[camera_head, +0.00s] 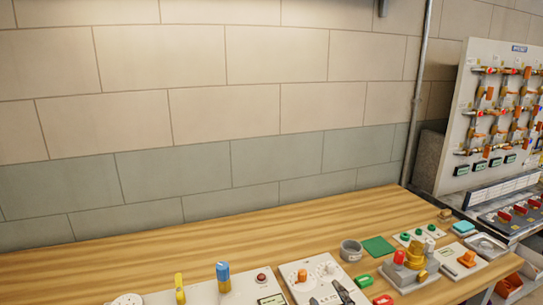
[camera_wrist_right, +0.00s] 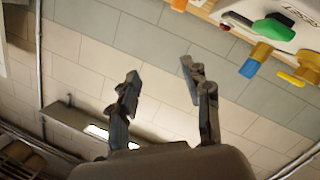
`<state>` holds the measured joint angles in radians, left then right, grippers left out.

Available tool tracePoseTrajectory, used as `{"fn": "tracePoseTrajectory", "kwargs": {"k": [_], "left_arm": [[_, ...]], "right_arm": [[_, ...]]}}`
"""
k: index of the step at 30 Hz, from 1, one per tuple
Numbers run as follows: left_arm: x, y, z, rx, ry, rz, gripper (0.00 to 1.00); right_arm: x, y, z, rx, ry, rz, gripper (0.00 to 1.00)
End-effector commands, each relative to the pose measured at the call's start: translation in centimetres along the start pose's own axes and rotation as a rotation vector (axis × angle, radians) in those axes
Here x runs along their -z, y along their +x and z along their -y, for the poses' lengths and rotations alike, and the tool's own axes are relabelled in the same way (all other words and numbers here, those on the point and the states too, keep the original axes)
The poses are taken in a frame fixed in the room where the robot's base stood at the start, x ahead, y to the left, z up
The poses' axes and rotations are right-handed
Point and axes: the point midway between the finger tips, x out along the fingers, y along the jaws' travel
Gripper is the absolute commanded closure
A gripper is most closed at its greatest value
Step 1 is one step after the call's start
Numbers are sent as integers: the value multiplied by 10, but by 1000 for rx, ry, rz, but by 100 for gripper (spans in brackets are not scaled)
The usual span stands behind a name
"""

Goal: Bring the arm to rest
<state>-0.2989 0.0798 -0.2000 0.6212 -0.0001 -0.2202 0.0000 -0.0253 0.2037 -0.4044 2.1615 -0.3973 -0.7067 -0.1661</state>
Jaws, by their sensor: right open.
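My right gripper (camera_wrist_right: 160,78) is open in the wrist view, its two dark fingers spread wide with only the tiled wall behind the gap. In the head view a dark part of my right gripper (camera_head: 342,290) shows at the bottom edge, in front of the white panel with an orange knob (camera_head: 302,275). The rest of that arm is out of frame there. My left gripper is in neither view.
A wooden bench (camera_head: 190,258) carries several control panels along its front. A blue handle (camera_head: 223,272) and a yellow handle (camera_head: 180,285) stand up at left. A grey cup (camera_head: 351,250) and a green pad (camera_head: 379,246) sit at right. The bench's back strip is clear.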

Motion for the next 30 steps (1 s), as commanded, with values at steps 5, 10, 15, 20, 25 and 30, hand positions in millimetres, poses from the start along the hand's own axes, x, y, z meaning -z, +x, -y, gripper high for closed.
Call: {"fn": "tracePoseTrajectory", "kwargs": {"k": [5,10,15,20,25,30], "left_arm": [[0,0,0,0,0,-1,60],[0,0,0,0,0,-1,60],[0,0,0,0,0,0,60],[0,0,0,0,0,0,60],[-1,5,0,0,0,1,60],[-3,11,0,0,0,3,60]], "right_arm": [[-108,-73,40,150,262,422,52],[-159,-141,69,249,405,695,52],[-185,-198,89,323,494,891,52],[-198,-247,101,382,555,1046,52],[-227,-247,127,404,567,1099,52],[-264,-233,158,413,563,1114,52]]}}
